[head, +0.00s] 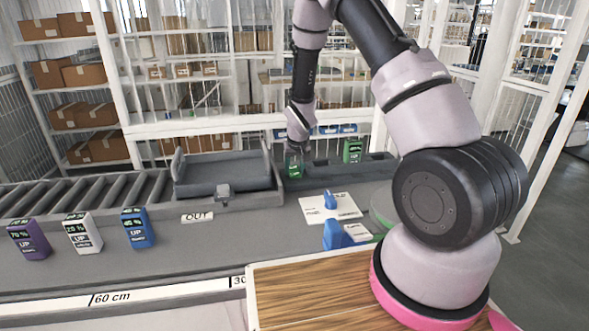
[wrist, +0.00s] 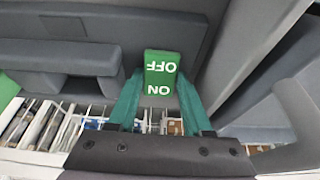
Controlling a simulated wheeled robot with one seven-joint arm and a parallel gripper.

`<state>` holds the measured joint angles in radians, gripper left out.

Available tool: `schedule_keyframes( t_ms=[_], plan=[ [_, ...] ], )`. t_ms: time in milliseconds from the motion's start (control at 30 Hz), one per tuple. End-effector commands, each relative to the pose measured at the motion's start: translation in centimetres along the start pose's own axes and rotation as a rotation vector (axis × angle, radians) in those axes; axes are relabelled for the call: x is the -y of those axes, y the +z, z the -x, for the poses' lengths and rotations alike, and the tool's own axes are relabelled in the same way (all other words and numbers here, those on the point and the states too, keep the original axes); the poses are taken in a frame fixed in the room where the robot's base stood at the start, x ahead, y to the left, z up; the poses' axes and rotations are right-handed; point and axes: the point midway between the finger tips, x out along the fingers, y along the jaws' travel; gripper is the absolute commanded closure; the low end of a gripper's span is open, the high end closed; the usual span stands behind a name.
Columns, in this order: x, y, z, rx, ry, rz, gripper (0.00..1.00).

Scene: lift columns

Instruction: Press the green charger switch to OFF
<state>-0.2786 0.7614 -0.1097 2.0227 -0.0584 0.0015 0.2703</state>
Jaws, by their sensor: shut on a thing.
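The green switch (wrist: 160,72) shows in the wrist view as a small green block with white OFF and ON lettering, upside down in the picture. The ON end is nearer my palm and the OFF end farther away. My gripper (wrist: 160,80) has its two teal fingers on either side of the block, shut on it. In the head view my gripper (head: 293,170) reaches down at the back of the counter, beside the dark tray. Green shows at its fingers there, but the switch's lettering is too small to read.
A green device (head: 352,150) stands right of my gripper. A blue piece (head: 330,200) sits on a white card (head: 345,208), with a blue block (head: 338,235) in front. A dark tray (head: 222,172) lies left. Purple (head: 29,239), white (head: 82,233) and blue (head: 138,228) devices stand farther left.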

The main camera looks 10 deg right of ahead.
Motion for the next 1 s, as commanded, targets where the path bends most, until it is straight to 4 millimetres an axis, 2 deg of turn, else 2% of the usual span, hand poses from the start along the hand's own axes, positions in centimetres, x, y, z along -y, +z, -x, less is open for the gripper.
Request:
schedule_keyframes(
  t_ms=[33,67,100,133,467,567,800,1000],
  plan=[
    [-0.1,0.1,0.0,0.003,0.001,0.000,1.00],
    [-0.1,0.1,0.0,0.003,0.001,0.000,0.42],
    [-0.1,0.1,0.0,0.003,0.001,0.000,0.27],
    [0.0,0.1,0.0,0.003,0.001,0.000,0.20],
    [0.0,0.0,0.6,0.001,0.000,0.000,0.20],
    [0.0,-0.1,2.1,-0.002,0.000,0.000,0.20],
    [0.1,-0.1,7.0,-0.002,-0.001,0.000,0.20],
    [0.0,0.0,9.9,0.001,0.000,0.000,0.20]
  ],
)
